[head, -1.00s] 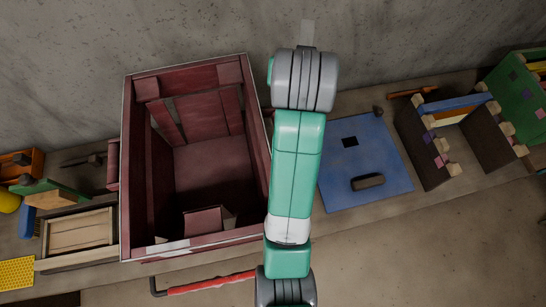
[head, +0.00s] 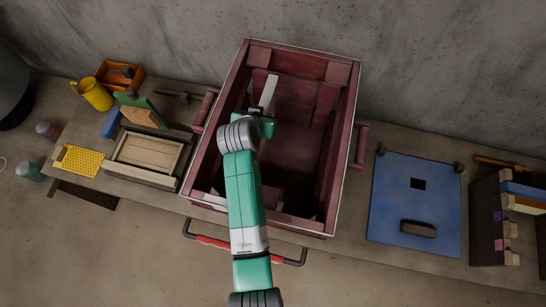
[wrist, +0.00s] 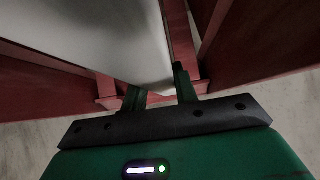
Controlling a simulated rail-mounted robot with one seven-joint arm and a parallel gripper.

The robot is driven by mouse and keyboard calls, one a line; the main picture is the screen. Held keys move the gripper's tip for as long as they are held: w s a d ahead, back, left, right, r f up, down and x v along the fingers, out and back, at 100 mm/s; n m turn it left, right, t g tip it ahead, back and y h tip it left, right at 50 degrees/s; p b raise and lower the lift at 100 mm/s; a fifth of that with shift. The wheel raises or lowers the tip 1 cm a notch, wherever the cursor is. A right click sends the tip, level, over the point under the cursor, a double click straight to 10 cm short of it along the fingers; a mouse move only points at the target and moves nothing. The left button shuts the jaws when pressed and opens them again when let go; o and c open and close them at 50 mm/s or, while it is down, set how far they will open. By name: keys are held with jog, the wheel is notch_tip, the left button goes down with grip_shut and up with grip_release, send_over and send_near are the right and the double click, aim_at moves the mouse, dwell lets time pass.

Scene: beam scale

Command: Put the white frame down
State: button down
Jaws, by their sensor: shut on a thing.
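My gripper (head: 260,112) is over the dark red crate (head: 347,132), near its left side. It is shut on a pale thing, which I take for the white frame (head: 269,92). In the head view the frame shows as a narrow pale strip, nearly edge-on, past my fingertips. In the wrist view the frame (wrist: 125,40) is a broad smooth grey-white face that reaches between my fingers (wrist: 160,92). Red crate boards show on both sides of it there. I cannot tell whether the frame touches the crate. My arm hides part of the crate.
A blue board (head: 395,200) lies right of the crate. A wooden tray (head: 147,153), a yellow mug (head: 94,94) and a yellow grid (head: 78,161) are at the left. A red-handled bar (head: 212,241) runs along the bench front. The concrete wall is behind.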

notch_tip(320, 180, down, 10)
jog(key=shift+r, duration=0.1)
dwell(0.4)
jog(key=shift+f, duration=0.2)
jog(key=c, duration=1.1)
grip_release()
jog(key=shift+r, duration=0.2)
jog(key=shift+s+r+p, duration=0.15)
jog(key=shift+r+p, duration=0.1)
jog(key=shift+p, duration=0.1)
jog(key=v, duration=1.1)
jog(key=shift+s+r+p, duration=0.1)
jog(key=shift+s+p, duration=0.1)
jog(key=shift+p, duration=0.1)
